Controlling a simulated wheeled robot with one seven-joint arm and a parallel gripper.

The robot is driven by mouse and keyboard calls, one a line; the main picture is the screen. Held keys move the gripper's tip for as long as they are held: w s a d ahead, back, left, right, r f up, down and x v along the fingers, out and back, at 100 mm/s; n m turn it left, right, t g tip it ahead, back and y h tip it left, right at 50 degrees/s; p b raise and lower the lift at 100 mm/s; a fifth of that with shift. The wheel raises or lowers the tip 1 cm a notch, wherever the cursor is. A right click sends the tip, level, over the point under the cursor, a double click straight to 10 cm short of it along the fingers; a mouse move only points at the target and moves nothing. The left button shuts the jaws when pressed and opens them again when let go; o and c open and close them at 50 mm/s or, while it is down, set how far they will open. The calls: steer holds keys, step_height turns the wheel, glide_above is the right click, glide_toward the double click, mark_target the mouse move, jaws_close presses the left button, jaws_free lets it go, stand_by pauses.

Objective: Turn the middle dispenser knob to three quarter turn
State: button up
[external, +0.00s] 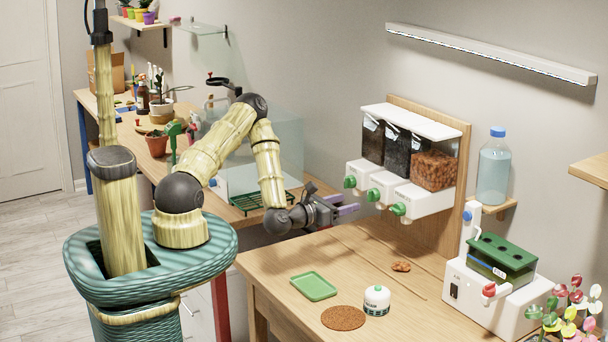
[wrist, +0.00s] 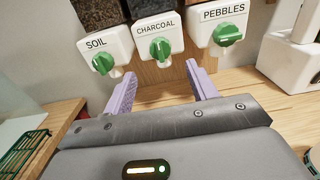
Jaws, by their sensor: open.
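The dispenser (external: 408,190) hangs on a wooden back board with three white fronts and green knobs. In the wrist view the fronts read SOIL, CHARCOAL and PEBBLES from left to right. The middle knob (wrist: 160,49), under CHARCOAL, has its grip bar close to upright; it also shows in the external view (external: 374,195). The soil knob (wrist: 103,64) and the pebbles knob (wrist: 228,34) flank it. My gripper (wrist: 161,83) is open and empty, its lilac fingers apart just short of the middle knob and not touching it. It also shows in the external view (external: 346,207).
Below lie a green tray (external: 313,286), a brown round mat (external: 343,317), a white jar (external: 376,300) and brown pieces (external: 401,266) on the wooden table. A white machine (external: 505,290) and a water bottle (external: 493,168) stand at right. A glass tank (external: 275,155) stands behind my arm.

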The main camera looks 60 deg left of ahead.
mark_target(368, 197)
steer(key=w+p, duration=0.2)
steer(key=w, duration=0.5)
steer(key=shift+w+r, duration=0.1)
steer(key=shift+w, duration=0.15)
steer(key=shift+w+p, duration=0.3)
steer(key=shift+w, duration=0.1)
steer(key=shift+c, duration=0.3)
steer(key=c, duration=0.9)
